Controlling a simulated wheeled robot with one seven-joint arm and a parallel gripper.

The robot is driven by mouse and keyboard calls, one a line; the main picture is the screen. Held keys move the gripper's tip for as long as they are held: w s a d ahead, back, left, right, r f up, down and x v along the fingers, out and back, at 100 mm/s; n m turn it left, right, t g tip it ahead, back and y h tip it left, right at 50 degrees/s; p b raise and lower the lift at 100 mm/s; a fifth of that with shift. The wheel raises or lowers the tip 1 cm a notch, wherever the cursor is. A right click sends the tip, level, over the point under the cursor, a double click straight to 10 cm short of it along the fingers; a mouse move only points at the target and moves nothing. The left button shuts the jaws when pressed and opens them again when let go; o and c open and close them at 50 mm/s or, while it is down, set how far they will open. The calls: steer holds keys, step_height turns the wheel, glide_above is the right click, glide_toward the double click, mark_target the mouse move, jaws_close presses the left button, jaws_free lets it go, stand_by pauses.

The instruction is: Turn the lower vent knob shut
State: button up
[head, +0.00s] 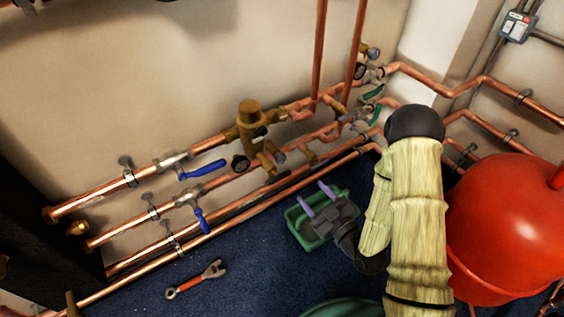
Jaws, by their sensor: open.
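A dark round knob (240,162) sits on the brass valve body (251,122) in the middle of the pipework. A second dark round knob (359,72) shows farther right, near the wall corner. I cannot tell from this view which of them is the lower vent knob, or how far either is turned. My gripper (310,191) is open, with its two purple fingers apart and nothing between them. It is in front of the pipes, below and right of the brass valve, and appears apart from both knobs.
Copper pipes (95,199) with blue lever handles (203,169) run along the wall. A green tray (297,226) lies behind my gripper. A red tank (505,225) stands close at right. A wrench (196,280) lies on the blue floor, which is otherwise open around it.

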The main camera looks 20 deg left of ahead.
mark_target(283, 161)
steer(key=b+x, duration=1)
steer(key=x, duration=0.6)
steer(key=shift+s+b, duration=0.15)
steer(key=shift+b, duration=0.15)
steer(key=c, duration=1)
